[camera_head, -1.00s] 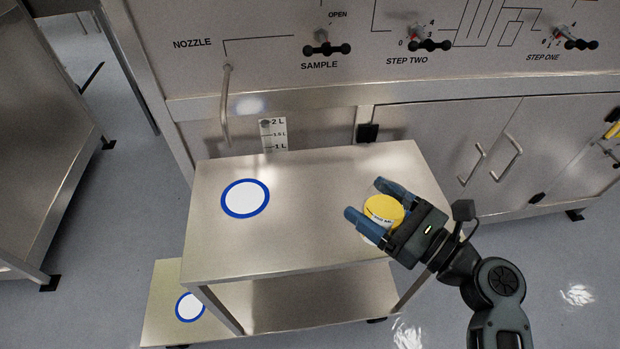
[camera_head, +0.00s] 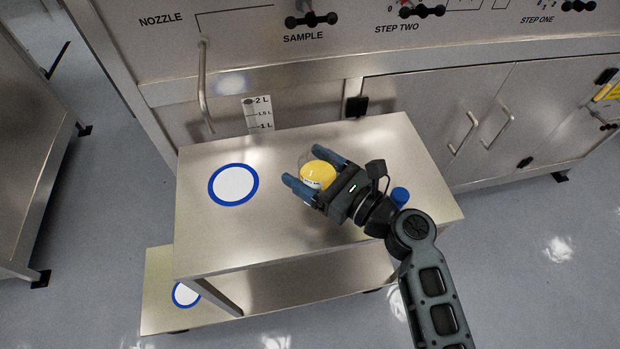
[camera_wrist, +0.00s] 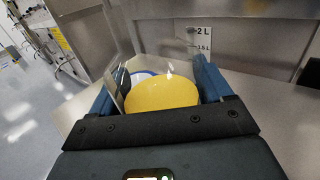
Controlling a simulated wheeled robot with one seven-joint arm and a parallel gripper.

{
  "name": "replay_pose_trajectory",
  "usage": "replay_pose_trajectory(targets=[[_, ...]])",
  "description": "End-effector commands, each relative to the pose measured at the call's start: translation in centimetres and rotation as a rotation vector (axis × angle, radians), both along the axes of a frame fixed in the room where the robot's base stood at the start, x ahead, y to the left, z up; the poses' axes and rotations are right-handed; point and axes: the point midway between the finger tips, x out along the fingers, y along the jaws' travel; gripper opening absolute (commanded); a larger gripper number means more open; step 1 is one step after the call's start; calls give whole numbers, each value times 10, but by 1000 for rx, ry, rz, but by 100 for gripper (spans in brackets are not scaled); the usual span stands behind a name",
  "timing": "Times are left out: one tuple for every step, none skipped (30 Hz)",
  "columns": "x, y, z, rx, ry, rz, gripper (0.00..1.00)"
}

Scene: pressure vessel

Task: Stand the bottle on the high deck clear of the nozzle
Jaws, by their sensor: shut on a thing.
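My gripper (camera_head: 308,167) is shut on a clear bottle with a yellow lid (camera_head: 318,175). The lid also shows large between the blue fingers in the wrist view (camera_wrist: 162,95). The bottle is over the middle of the high deck (camera_head: 270,240), right of a white disc with a blue ring (camera_head: 234,185). I cannot tell whether its base touches the deck. The nozzle (camera_head: 203,85) is a bent metal pipe hanging from the panel above the deck's back left. The bottle is apart from it, to its right and nearer.
A lower deck (camera_head: 155,285) with another ringed disc (camera_head: 186,295) sits at front left. A volume scale (camera_head: 258,113) stands behind the high deck. A small blue round thing (camera_head: 400,196) shows beside my arm.

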Motion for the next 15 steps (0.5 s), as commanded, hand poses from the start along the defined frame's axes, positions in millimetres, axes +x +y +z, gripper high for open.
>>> replay_pose_trajectory(targets=[[1, 1, -2, 1, -1, 0, 45], [1, 2, -4, 1, -1, 0, 45], [1, 2, -9, 1, 1, -1, 45], [1, 2, -14, 0, 1, -1, 45], [1, 2, -19, 0, 2, -1, 45], [1, 1, -25, 0, 1, -1, 45], [1, 1, -29, 0, 2, -1, 45], [1, 1, -32, 1, 1, -1, 45], [1, 1, -36, 1, 1, -1, 45], [1, 1, -38, 1, 1, -1, 45], [1, 1, -39, 1, -1, -1, 45], [1, 1, -40, 1, -2, -2, 45], [1, 1, -40, 1, -2, -2, 45], [1, 1, -40, 1, -2, -2, 45], [1, 1, -40, 1, -2, -2, 45]])
